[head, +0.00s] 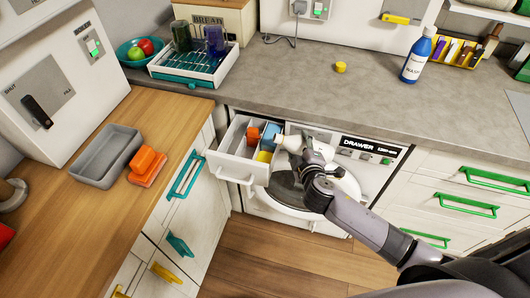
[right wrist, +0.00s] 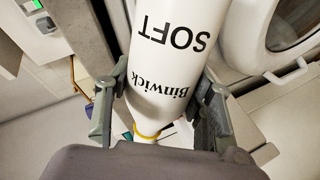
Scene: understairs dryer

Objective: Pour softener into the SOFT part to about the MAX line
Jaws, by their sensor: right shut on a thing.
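My right gripper (head: 300,150) is shut on a white softener bottle (head: 291,144). In the right wrist view the bottle (right wrist: 172,70) sits between both fingers (right wrist: 160,110), its "SOFT" and "Binwick" print upside down, with a yellow ring (right wrist: 148,135) at the narrow end. In the head view the bottle lies tilted over the right side of the open dispenser drawer (head: 237,152). The drawer has orange (head: 253,135), blue (head: 270,135) and yellow (head: 264,156) parts. Their lettering, the MAX line and any liquid cannot be made out. My left gripper is out of view.
The machine with a "DRAWER" panel (head: 358,146) and round door (head: 290,190) is below the counter. A yellow cap (head: 340,67) and a blue bottle (head: 417,58) stand on the grey counter (head: 300,90). A grey tray (head: 106,157) and orange sponges (head: 147,166) lie at left.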

